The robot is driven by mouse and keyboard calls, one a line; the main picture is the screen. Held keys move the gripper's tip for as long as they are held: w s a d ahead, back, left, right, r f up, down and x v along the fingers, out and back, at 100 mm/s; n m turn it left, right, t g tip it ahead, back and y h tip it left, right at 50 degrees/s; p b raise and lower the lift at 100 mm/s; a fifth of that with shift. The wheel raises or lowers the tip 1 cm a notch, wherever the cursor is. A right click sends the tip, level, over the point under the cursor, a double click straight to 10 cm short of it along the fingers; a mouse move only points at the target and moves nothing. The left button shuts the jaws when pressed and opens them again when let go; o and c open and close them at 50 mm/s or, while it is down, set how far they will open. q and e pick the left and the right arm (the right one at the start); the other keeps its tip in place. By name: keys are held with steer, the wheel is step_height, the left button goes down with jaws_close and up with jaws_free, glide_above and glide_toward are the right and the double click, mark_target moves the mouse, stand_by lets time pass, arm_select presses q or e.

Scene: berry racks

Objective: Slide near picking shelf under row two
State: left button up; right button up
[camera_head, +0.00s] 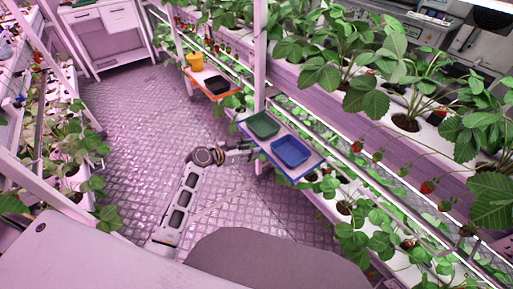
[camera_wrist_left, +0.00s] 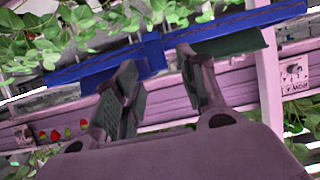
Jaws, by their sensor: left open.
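The near picking shelf (camera_head: 304,173) has a blue edge and hangs at the side of the right-hand plant rack. A green tray (camera_head: 263,125) and a blue tray (camera_head: 291,151) sit on it. My left gripper (camera_head: 250,152) is at the shelf's aisle-side edge. In the left wrist view the shelf's blue edge (camera_wrist_left: 85,68) crosses the top, with a short blue tab (camera_wrist_left: 152,52) between the open fingers (camera_wrist_left: 158,75). The left finger overlaps the edge, and contact cannot be told. A dark green tray (camera_wrist_left: 232,42) shows behind the right finger. My right gripper is not in view.
A white post (camera_head: 260,60) stands beside the near shelf. Strawberry plants (camera_head: 385,70) overhang. The aisle floor (camera_head: 130,130) is clear.

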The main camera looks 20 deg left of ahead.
arm_select(q)
steer(key=shift+x, duration=1.8)
jaws_close()
